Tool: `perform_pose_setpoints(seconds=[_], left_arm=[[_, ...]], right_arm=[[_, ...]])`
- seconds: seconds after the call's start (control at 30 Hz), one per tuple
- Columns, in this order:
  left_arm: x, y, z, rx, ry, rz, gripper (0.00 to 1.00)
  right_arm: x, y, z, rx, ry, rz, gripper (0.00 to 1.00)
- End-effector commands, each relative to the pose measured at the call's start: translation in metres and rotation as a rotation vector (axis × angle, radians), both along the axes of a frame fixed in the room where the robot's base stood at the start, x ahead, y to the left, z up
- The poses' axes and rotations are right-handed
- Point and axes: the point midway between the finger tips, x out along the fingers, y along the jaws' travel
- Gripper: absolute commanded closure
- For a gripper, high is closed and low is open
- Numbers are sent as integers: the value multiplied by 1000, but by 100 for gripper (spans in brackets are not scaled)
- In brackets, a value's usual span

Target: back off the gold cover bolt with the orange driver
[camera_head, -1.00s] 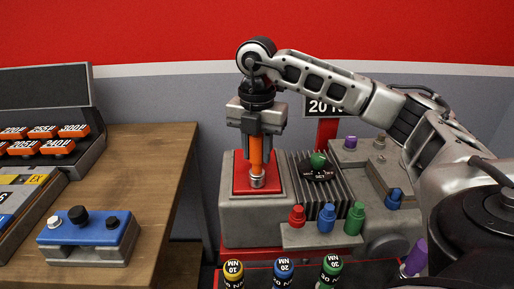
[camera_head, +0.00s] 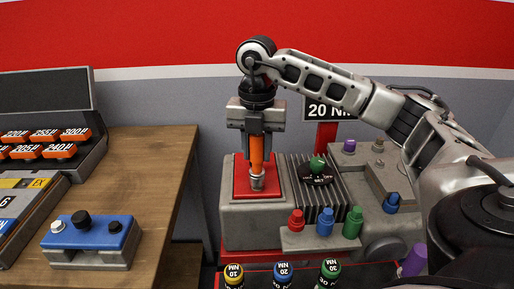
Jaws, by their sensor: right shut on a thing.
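My right gripper (camera_head: 256,128) is shut on the orange driver (camera_head: 257,152) and holds it upright, pointing down. The driver's silver socket end (camera_head: 257,181) is at the red cover plate (camera_head: 241,187) on top of the grey housing (camera_head: 252,222). I see no gold bolt; the socket end hides the spot beneath it, and I cannot tell how well it is seated. My left gripper is not in view.
A finned block with a green knob (camera_head: 317,163) stands right of the cover. Red, blue and green caps (camera_head: 325,222) stand in front. Behind is a "20 N" sign (camera_head: 329,111). A wooden bench (camera_head: 150,165) at left carries a blue-topped block (camera_head: 90,235).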

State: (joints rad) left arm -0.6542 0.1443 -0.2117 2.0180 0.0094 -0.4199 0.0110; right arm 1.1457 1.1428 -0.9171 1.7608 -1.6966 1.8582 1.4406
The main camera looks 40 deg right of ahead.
Motion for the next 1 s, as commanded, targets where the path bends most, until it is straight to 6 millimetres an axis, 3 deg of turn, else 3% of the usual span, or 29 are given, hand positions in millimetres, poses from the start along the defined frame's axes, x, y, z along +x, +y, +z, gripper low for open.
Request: perform_pose_setpoints(seconds=[0.8, 1.0], left_arm=[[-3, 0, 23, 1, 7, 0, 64], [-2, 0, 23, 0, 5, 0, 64]], right_arm=[[0, 0, 1, 1, 0, -735, 98], [0, 0, 0, 1, 0, -793, 98]])
